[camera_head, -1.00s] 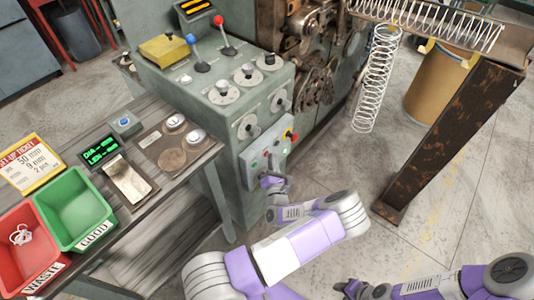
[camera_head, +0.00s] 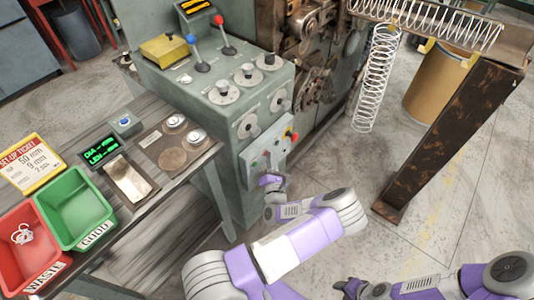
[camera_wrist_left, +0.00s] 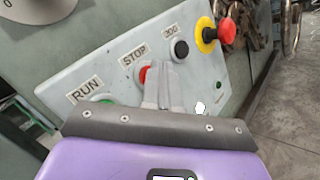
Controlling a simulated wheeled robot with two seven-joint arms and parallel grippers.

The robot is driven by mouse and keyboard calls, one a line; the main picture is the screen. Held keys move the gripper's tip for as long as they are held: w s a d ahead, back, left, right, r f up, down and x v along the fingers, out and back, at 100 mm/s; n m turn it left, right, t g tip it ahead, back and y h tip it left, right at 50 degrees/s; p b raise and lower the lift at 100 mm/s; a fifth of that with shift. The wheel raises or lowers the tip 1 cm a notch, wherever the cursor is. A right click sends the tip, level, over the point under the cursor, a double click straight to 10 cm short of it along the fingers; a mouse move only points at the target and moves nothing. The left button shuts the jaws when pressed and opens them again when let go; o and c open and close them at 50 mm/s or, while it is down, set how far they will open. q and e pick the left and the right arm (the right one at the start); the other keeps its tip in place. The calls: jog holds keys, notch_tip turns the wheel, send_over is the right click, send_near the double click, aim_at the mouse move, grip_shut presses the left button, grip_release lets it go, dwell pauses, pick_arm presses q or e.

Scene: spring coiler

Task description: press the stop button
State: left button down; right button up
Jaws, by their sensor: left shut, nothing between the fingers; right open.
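The control panel (camera_wrist_left: 195,85) is on the front of the grey-green machine. In the left wrist view, the red stop button (camera_wrist_left: 143,74) sits under the "STOP" label, partly hidden by my left gripper. My left gripper (camera_wrist_left: 160,68) is shut and empty, its fingertips over or right beside the stop button; I cannot tell whether they touch it. In the head view, my left gripper (camera_head: 268,181) is at the panel's lower edge and the stop button is hard to make out. My right gripper (camera_head: 345,286) is open and empty at the bottom, away from the panel.
A green button (camera_wrist_left: 106,100) under "RUN", a black button (camera_wrist_left: 181,49) and a red emergency knob (camera_wrist_left: 226,31) on yellow flank the stop button. A bench with green (camera_head: 50,200) and red bins stands left.

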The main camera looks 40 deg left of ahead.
pick_arm(q)
jog(key=shift+d, duration=0.1)
jog(key=shift+d+p, duration=0.3)
jog(key=shift+d, duration=0.35)
jog(key=d, duration=0.5)
jog(key=shift+s+p, duration=0.25)
jog(key=shift+p, duration=0.15)
dwell(0.7)
